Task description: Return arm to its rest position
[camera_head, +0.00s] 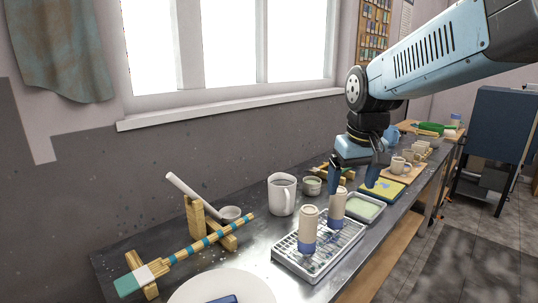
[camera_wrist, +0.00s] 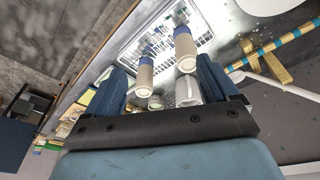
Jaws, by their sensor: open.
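My gripper (camera_head: 355,180) hangs at the end of my blue arm, pointing down over the far part of the workbench. Its fingers are spread apart with nothing seen between them; they also show apart in the wrist view (camera_wrist: 162,82). Two cream cylinders with blue glazed lower ends stand on a white wire drip rack (camera_head: 283,257). The nearer cylinder (camera_head: 309,222) is clear of the gripper. The farther cylinder (camera_head: 338,202) is just below and beside the left finger; contact cannot be told. Both cylinders show in the wrist view (camera_wrist: 146,75) (camera_wrist: 184,48).
A white mug (camera_head: 282,196), a small bowl (camera_head: 312,186) and a tray of pale green liquid (camera_head: 364,207) are near the rack. A striped stick (camera_head: 208,241) lies on wooden supports at left. A white plate (camera_head: 225,288) is in front. Open air lies above the bench.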

